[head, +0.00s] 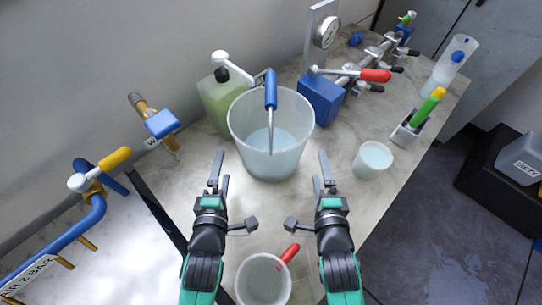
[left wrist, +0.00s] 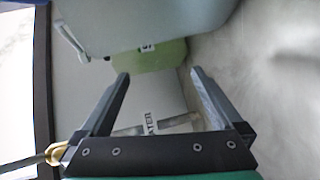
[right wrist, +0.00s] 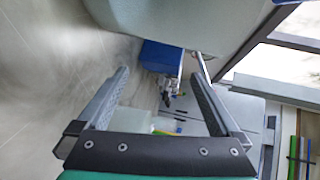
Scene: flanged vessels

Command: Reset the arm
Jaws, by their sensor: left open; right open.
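My left gripper (head: 218,172) is open and empty in the head view, in front of and to the left of a translucent bucket. My right gripper (head: 324,172) is open and empty, in front of and to the right of the same bucket (head: 246,118). The bucket holds a pale liquid, and a blue-handled tool (head: 271,90) stands in it. In the left wrist view the open jaws (left wrist: 157,82) have nothing between them. In the right wrist view the jaws (right wrist: 158,78) are also apart and empty.
A white cup (head: 372,160) stands right of the bucket. A container with a red handle (head: 262,282) is between my arms. A green jug (head: 222,105), blue block (head: 321,100) and red-handled valve (head: 374,76) are behind.

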